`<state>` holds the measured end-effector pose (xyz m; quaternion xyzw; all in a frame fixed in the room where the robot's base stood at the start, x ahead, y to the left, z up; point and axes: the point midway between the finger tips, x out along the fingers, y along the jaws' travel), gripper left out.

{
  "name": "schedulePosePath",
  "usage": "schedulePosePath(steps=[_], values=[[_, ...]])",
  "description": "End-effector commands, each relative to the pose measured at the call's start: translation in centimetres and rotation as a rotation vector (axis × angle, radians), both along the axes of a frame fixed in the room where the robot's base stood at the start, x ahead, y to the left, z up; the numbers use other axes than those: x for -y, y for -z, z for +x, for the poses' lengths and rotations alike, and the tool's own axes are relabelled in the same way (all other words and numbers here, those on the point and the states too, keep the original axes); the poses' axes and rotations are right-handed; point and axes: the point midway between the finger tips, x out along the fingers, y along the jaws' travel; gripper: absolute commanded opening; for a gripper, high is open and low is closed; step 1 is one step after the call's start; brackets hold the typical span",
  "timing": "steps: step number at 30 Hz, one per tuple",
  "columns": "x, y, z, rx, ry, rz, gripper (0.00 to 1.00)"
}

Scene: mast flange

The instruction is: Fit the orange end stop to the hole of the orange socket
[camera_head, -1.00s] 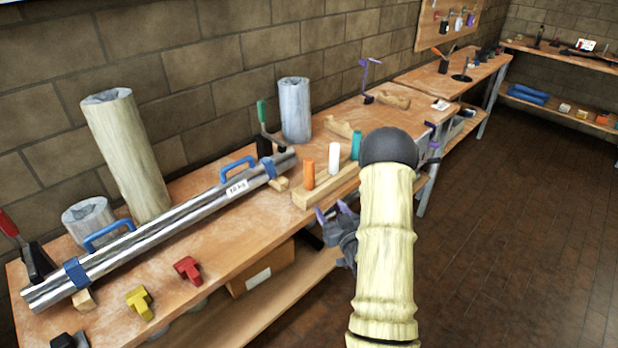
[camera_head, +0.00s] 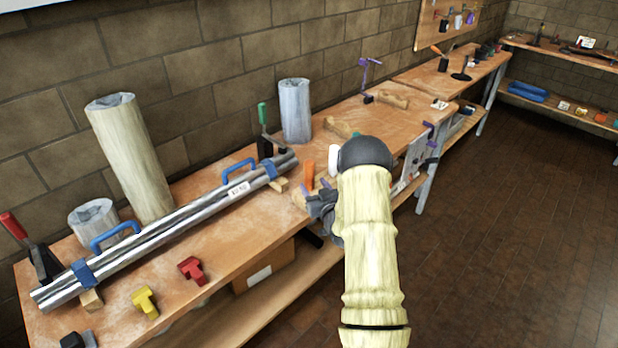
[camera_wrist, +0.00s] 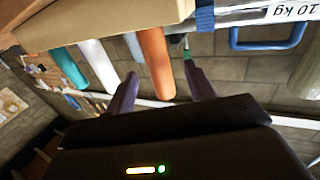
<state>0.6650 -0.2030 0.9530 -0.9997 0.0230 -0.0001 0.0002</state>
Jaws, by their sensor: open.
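The orange end stop, seen as an upright orange cylinder (camera_head: 308,173), stands on a wooden block (camera_head: 299,199) at the workbench's front edge. My gripper (camera_head: 324,190) is just in front of it, partly hidden by my arm. In the wrist view, which is turned over, the orange cylinder (camera_wrist: 154,62) shows between the two spread, dark purple fingers of my gripper (camera_wrist: 163,88). The gripper is open; I cannot tell whether either finger touches the cylinder. I cannot make out an orange socket in either view.
A white cylinder (camera_head: 333,160) stands beside the orange one; a teal one (camera_wrist: 68,68) shows beyond it. A steel tube (camera_head: 190,228) with blue handles lies along the bench (camera_head: 228,250). Red (camera_head: 192,270) and yellow (camera_head: 145,302) pieces lie in front. Stone columns stand behind.

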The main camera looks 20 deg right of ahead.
Motion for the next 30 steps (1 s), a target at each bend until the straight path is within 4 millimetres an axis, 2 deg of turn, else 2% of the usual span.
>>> schedulePosePath(steps=[8,21,30], values=[[-0.1,0.0,0.2,0.0,-0.002,0.0,0.54],[0.3,0.2,4.8,0.0,-0.003,0.0,0.54],[0.4,0.3,5.2,-0.001,-0.003,0.0,0.54]])
